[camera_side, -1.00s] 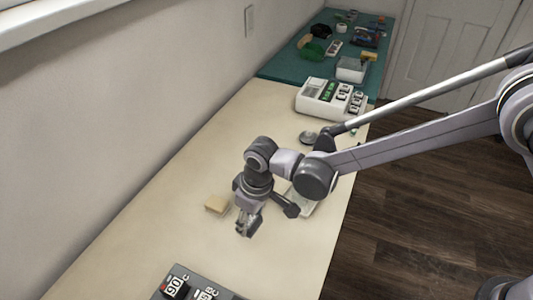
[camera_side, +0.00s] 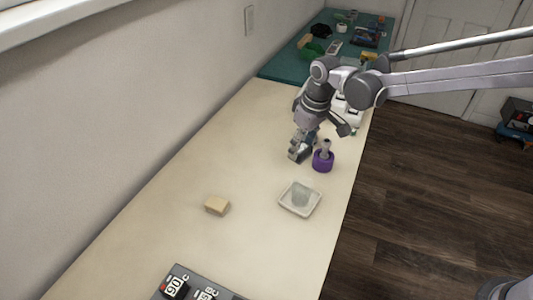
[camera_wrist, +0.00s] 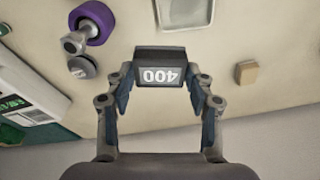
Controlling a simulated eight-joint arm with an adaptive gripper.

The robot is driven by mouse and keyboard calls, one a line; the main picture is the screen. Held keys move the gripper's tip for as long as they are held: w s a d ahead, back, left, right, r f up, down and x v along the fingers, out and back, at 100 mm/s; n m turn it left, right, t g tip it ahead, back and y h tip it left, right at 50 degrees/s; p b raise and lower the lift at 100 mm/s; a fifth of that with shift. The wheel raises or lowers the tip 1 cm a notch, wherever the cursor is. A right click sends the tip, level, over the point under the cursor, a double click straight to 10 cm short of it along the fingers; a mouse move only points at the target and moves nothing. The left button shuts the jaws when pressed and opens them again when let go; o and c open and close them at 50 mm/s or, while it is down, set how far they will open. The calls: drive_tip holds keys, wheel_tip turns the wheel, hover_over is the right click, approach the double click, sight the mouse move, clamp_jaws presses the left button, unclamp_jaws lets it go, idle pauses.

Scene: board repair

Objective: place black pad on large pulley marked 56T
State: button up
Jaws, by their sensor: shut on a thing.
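My gripper (camera_side: 299,153) is shut on a dark block with a white label reading 400 (camera_wrist: 160,72), seen upside down in the wrist view. This block is the black thing I hold; whether it is the black pad I cannot tell. The gripper is above the bench, just left of a purple round base with a grey post (camera_side: 323,160), which also shows in the wrist view (camera_wrist: 92,22). A grey disc (camera_wrist: 81,67) lies beside it. I can read no 56T mark on either.
A shallow pale tray (camera_side: 313,211) and a tan block (camera_side: 217,205) lie on the bench. A dark panel with labelled blocks (camera_side: 186,279) is at the front. A white device (camera_side: 351,117) stands behind my gripper. The middle left of the bench is clear.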

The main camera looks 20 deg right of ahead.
drive_tip(key=w+d+r+m, duration=0.1)
drive_tip(key=w+d+m, duration=0.1)
drive_tip(key=w+d, duration=0.35)
drive_tip(key=w+d+r+m, duration=0.1)
drive_tip(key=w+d, duration=0.1)
drive_tip(key=d, duration=0.7)
drive_tip(key=w+d+m, duration=0.2)
drive_tip(key=w+d, duration=0.2)
drive_tip(key=d, duration=0.4)
drive_tip(key=shift+h, duration=0.4)
drive_tip(key=w+a+f, duration=0.1)
drive_tip(key=a+f, duration=0.1)
drive_tip(key=a, duration=0.1)
drive_tip(key=w+a+f, duration=0.2)
drive_tip(key=a, duration=0.1)
drive_tip(key=w+a+f, duration=0.2)
drive_tip(key=a, duration=0.2)
drive_tip(key=shift+w+f, duration=0.15)
drive_tip(key=shift+w, duration=0.05)
drive_tip(key=shift+a+f, duration=0.1)
drive_tip(key=shift+f, duration=1.95)
drive_tip(key=shift+f, duration=0.1)
drive_tip(key=o, duration=1)
